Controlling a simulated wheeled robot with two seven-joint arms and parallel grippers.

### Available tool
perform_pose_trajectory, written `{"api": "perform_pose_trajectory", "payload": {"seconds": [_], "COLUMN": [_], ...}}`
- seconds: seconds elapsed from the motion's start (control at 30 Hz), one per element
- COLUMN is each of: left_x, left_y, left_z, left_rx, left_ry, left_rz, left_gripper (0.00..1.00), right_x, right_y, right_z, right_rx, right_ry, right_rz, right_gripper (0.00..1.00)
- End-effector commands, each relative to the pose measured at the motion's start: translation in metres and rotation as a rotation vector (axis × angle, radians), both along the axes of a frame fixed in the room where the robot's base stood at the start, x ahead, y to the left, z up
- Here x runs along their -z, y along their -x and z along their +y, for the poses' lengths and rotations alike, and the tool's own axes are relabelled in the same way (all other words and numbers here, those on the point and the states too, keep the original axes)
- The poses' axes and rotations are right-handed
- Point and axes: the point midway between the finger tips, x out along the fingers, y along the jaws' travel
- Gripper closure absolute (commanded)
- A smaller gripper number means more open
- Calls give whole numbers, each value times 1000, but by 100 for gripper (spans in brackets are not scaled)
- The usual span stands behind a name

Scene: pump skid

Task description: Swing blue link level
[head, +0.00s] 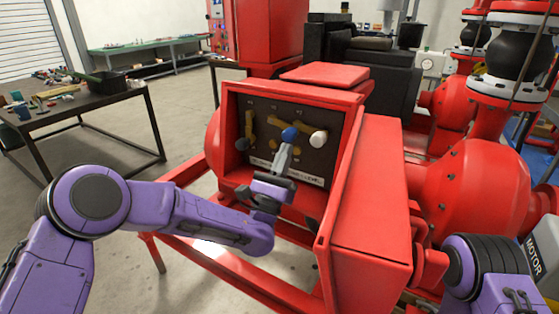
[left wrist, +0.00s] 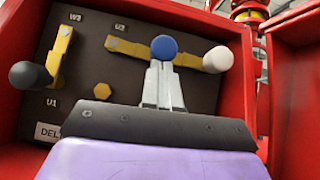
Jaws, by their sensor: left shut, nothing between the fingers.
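The blue knob (head: 290,134) stands out from a dark panel (head: 312,160) inside a red box; it also shows in the left wrist view (left wrist: 163,47). In the left wrist view the fingers (left wrist: 162,85) point up at the knob. My right gripper is out of view.
Another yellow bar (left wrist: 60,50) has a black knob (left wrist: 30,75) at left. Red box walls (head: 345,180) surround the panel. A workbench (head: 80,105) stands at far left.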

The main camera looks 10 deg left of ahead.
Motion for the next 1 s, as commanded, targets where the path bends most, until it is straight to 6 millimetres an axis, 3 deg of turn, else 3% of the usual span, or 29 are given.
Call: {"api": "perform_pose_trajectory", "payload": {"seconds": [0.3, 0.73, 1.0], "left_x": [-9, -12, -3], "left_y": [2, 2, 6], "left_z": [-5, -5, -6], "left_rx": [0, -1, 2], "left_ry": [105, 125, 124], "left_rz": [48, 54, 54], "left_gripper": [100, 100, 100], "right_x": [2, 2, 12], "right_y": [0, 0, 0], "right_z": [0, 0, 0], "right_rx": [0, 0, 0], "right_ry": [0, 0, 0], "right_rz": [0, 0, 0], "right_gripper": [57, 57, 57]}}
